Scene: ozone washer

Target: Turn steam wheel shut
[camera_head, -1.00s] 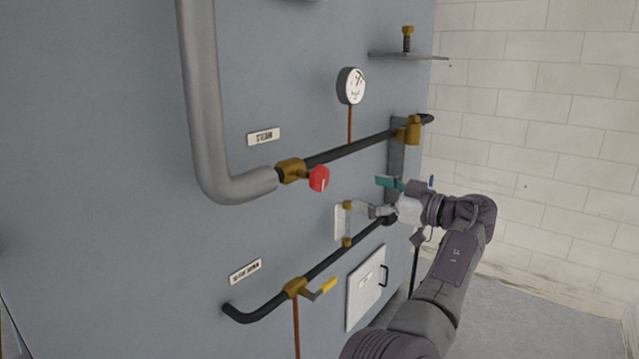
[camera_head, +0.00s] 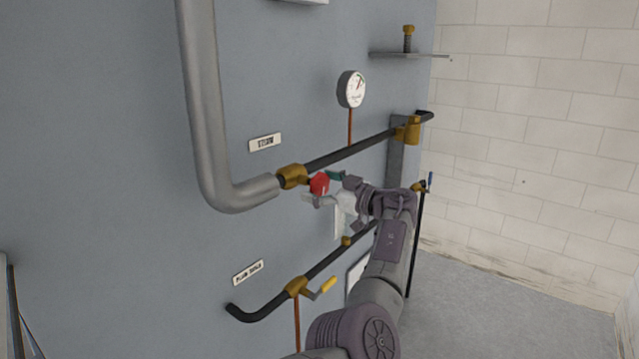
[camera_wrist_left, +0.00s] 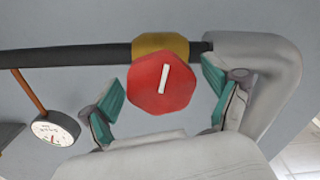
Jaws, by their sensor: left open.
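The steam wheel is a small red knob (camera_head: 319,184) on a brass valve (camera_head: 292,176) in the black pipe, below the "STEAM" label (camera_head: 265,142). In the left wrist view the red wheel (camera_wrist_left: 162,82) has a white mark that stands nearly upright, slightly tilted. My left gripper (camera_head: 322,188) is at the wheel. Its teal-padded fingers are open, one on each side of the wheel in the wrist view (camera_wrist_left: 160,95), with gaps visible on both sides. The head view partly hides the fingers behind the wheel and wrist. My right gripper is not in view.
A thick grey pipe (camera_head: 205,100) bends just left of the valve. A pressure gauge (camera_head: 351,89) stands above the black pipe. A lower pipe carries a yellow-handled valve (camera_head: 325,287). A small shelf (camera_head: 400,54) juts out at upper right. Open floor (camera_head: 500,300) lies to the right.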

